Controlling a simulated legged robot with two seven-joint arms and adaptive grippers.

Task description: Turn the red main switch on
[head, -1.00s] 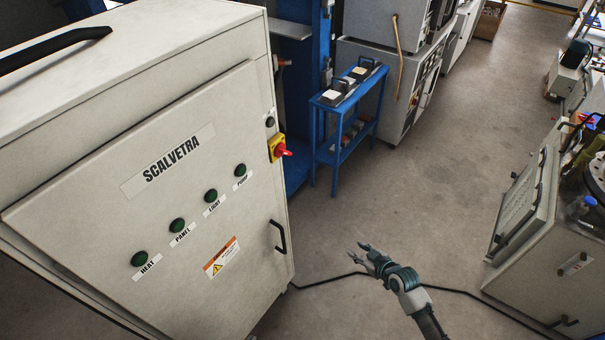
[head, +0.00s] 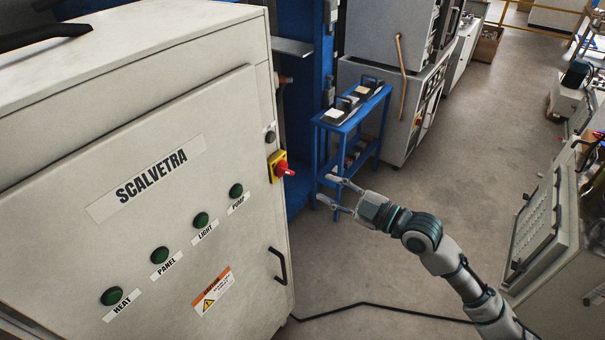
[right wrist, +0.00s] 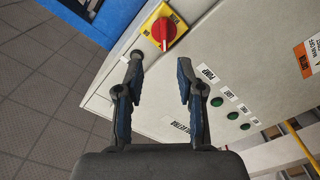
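The red main switch (head: 284,170) sits on a yellow plate on the right edge of the light grey SCALVETRA cabinet (head: 150,125). It also shows in the right wrist view (right wrist: 163,29), beyond my fingertips, with its red handle on the yellow plate. My right gripper (head: 325,190) is open and empty, to the right of the switch and slightly lower in the head view, apart from it. In the right wrist view its two fingers (right wrist: 160,65) are spread with a clear gap between them. My left gripper is not in view.
Several green buttons (head: 201,220) and a black door handle (head: 281,267) are on the cabinet front. A blue trolley (head: 347,128) stands behind my right gripper. Another grey cabinet (head: 560,240) is at the right. The floor between is mostly free, with a black cable (head: 380,306).

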